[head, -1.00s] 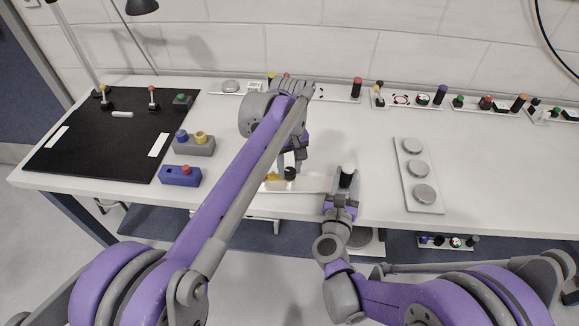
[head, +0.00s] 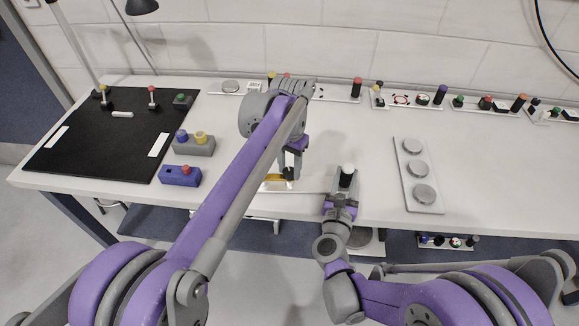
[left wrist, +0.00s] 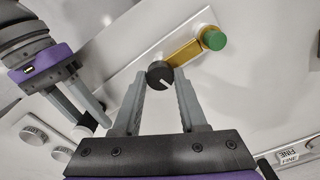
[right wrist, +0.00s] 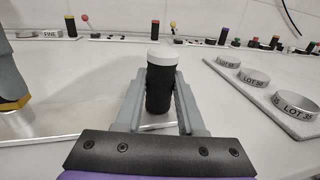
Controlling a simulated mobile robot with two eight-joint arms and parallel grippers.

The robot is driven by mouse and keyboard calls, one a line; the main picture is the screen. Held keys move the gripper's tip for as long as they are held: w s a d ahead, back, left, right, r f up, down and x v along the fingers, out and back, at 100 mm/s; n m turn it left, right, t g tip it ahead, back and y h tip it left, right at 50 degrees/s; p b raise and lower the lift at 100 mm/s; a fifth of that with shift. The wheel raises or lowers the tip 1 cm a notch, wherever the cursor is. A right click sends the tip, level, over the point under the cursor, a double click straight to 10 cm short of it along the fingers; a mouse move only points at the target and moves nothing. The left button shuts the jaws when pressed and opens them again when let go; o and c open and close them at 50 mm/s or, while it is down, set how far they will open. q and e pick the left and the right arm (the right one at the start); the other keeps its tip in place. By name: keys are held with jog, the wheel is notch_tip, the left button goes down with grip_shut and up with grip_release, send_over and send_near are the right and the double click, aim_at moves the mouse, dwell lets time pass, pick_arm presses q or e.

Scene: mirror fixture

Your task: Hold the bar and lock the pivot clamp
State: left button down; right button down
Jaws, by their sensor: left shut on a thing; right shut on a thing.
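The pivot clamp has a round black knob (left wrist: 160,74) with a white mark, next to a brass arm (left wrist: 184,54) with a green cap (left wrist: 213,38). My left gripper (head: 290,172) points down over the clamp and is shut on the black knob, which sits between its fingertips in the left wrist view. A long silver bar (left wrist: 125,75) runs beside the clamp. A black upright handle (right wrist: 159,88) with a white cap stands at the bar's right end. My right gripper (head: 344,190) is shut on this handle, with a finger on each side.
A grey plate (head: 417,185) with three round discs lies to the right. A black mat (head: 90,150), a grey block (head: 194,147) and a blue block (head: 180,176) are on the left. Several control panels line the back. The table between is clear.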

aim_at(289, 171)
pick_arm(q)
jog(key=shift+m, duration=1.3)
jog(key=shift+c, duration=2.2)
grip_release()
notch_tip(289, 171, up, 12)
pick_arm(e)
jog(key=shift+c, duration=2.2)
grip_release()
